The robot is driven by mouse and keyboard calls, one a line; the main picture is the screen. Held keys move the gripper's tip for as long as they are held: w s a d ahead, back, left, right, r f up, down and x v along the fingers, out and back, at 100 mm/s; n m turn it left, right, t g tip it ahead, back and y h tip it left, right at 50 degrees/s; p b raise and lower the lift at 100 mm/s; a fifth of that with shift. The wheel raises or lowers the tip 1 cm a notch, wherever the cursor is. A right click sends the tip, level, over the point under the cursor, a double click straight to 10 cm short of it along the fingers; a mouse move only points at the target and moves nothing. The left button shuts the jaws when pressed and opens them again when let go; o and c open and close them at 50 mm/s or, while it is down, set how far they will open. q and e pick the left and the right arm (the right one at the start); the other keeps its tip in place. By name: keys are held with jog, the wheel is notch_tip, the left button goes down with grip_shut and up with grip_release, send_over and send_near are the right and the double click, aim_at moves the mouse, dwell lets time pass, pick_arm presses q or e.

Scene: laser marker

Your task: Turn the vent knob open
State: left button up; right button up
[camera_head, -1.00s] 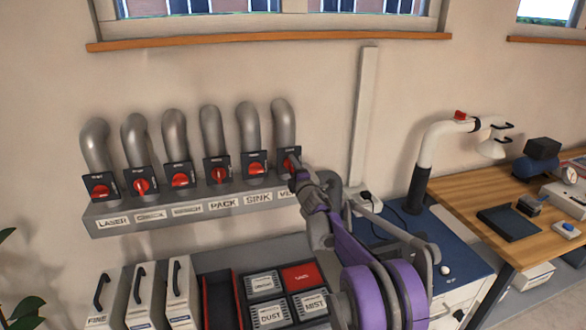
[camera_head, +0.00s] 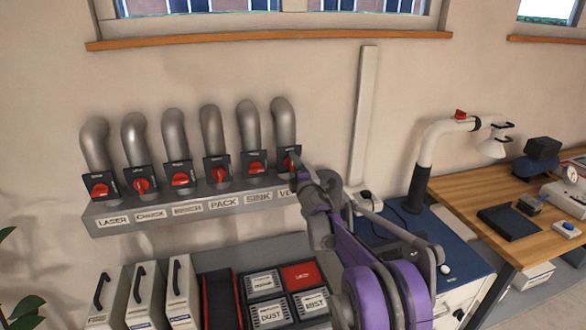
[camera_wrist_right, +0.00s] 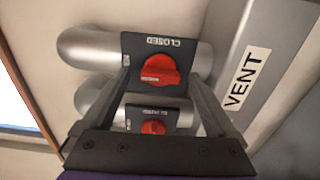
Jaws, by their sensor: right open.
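The vent knob (camera_wrist_right: 160,71) is a red rotary knob on a dark plate with the word CLOSED printed on it, on a grey pipe. The VENT label (camera_wrist_right: 247,79) is on the grey ledge beside it. In the head view the vent knob (camera_head: 287,162) is the rightmost of the row and is partly hidden by my arm. My right gripper (camera_head: 297,168) is in front of it. In the wrist view the right gripper's fingers (camera_wrist_right: 161,82) are apart, one on each side of the knob; contact is not clear. My left gripper is not in view.
Several similar red knobs, such as the sink knob (camera_head: 256,167), line the grey ledge (camera_head: 150,221) to the left under bent pipes. Bins and boxed filters (camera_head: 140,290) stand below. A white extraction arm (camera_head: 432,140) and wooden bench (camera_head: 480,190) are at right.

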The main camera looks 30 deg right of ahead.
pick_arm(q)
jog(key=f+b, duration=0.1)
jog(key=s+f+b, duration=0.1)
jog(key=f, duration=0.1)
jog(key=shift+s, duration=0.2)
pick_arm(e)
jog(key=v, duration=1)
jog(key=shift+s+a, duration=0.1)
jog(key=s+a+f+m+g+y, duration=0.1)
jog(key=s+a+f+m+g, duration=0.3)
jog(key=s+a, duration=0.4)
jog(key=s+a+f+m+g+y, duration=0.1)
jog(key=s+a+f+m+g, duration=0.3)
jog(key=s, duration=1.2)
jog(key=s+a+f+m+g+y, duration=0.2)
jog(key=s+a+f+m+g, duration=0.2)
jog(key=s+a+f+m, duration=0.3)
jog(key=s+a+f, duration=0.4)
jog(key=s+a, duration=0.1)
jog(key=s, duration=0.1)
jog(key=shift+a, duration=0.2)
jog(key=shift+f, duration=0.1)
